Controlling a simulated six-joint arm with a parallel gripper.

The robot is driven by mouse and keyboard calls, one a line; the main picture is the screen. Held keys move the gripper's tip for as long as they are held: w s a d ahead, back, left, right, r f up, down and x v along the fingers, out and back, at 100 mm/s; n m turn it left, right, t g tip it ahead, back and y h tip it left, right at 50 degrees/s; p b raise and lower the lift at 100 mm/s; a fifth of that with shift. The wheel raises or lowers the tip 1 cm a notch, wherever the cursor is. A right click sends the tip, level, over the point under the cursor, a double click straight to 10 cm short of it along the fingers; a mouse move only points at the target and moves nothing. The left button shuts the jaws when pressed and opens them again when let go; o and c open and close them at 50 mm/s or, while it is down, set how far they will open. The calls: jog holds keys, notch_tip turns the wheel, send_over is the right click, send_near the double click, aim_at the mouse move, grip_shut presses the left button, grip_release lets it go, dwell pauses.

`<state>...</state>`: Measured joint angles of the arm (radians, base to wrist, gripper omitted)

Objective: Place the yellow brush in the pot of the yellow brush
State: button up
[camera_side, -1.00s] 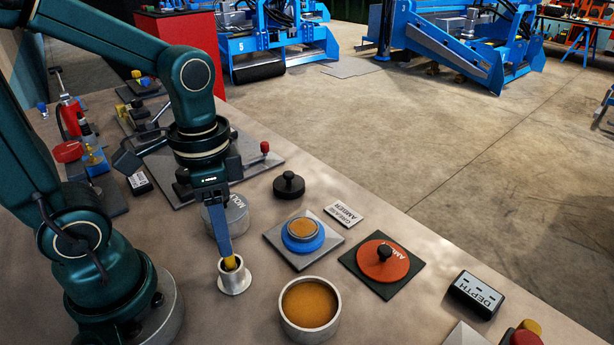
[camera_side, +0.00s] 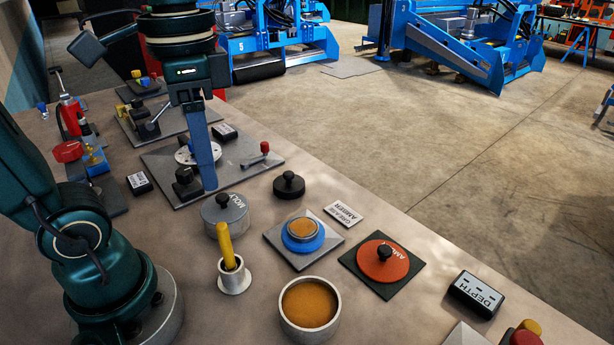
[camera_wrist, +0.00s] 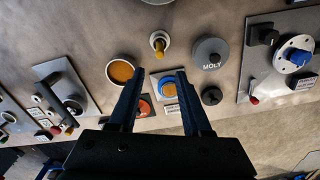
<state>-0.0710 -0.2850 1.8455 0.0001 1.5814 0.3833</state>
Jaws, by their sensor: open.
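The yellow brush (camera_side: 226,244) stands in a small silver pot (camera_side: 234,283) with a flanged foot, its handle sticking up and leaning slightly to the left in the side view. In the wrist view the brush (camera_wrist: 159,44) sits inside the pot's rim (camera_wrist: 152,37). My gripper (camera_side: 208,188) is raised behind and above the pot, clear of the brush. In the wrist view its two fingers (camera_wrist: 161,76) are spread apart with nothing between them.
Near the pot are an open bowl of amber grease (camera_side: 310,338), the lidded MOLY tin (camera_side: 224,215), a blue-ringed amber cup (camera_side: 302,236) on a plate and a red lid (camera_side: 383,262) on a dark plate. A black knobbed weight (camera_side: 289,185) stands behind. A fixture plate (camera_side: 240,165) lies beyond.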

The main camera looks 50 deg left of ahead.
jog(key=f+n+t, duration=0.1)
jog(key=f+t, duration=0.1)
jog(key=d+f+n+t, duration=0.1)
jog(key=f+n+t, duration=0.1)
jog(key=f+t, duration=0.1)
jog(key=shift+w+f+n+t, duration=0.2)
jog(key=shift+n+t, duration=0.1)
